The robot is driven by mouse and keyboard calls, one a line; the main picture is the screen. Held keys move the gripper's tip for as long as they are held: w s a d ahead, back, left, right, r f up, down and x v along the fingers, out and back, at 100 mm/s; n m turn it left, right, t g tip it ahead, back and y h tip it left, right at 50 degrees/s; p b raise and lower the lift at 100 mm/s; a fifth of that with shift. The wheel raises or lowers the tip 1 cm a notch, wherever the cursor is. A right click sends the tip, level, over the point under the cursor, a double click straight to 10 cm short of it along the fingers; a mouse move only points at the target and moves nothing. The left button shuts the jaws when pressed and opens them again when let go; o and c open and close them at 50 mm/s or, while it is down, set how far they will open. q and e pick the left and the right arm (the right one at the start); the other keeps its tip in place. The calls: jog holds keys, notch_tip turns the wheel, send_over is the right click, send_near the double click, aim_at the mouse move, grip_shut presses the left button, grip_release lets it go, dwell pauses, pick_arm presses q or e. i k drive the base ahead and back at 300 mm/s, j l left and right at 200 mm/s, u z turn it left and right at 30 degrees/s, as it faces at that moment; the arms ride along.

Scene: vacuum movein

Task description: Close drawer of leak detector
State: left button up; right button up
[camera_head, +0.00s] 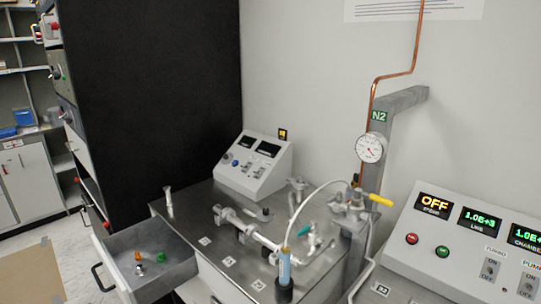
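The drawer (168,283) is pulled out to the left from the front of the metal-topped cabinet. Its dark handle (103,281) is on its left-hand front panel. Small orange (138,256) and green (161,255) pieces and a small pale piece lie inside. The leak detector cabinet has a steel top (190,221) with a grey control box (254,164) at its back and pipe fittings (250,235) on it. Neither of my grippers is in view.
A blue-tipped cylinder (284,268) on a white hose stands at the front of the top. A gauge (370,148) and yellow-handled valve (380,200) are behind it. A control console (470,240) is at the right. A tall black rack (150,90) stands behind the drawer; open floor (48,245) lies left.

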aim_at(151, 237)
jog(key=u, duration=1.2)
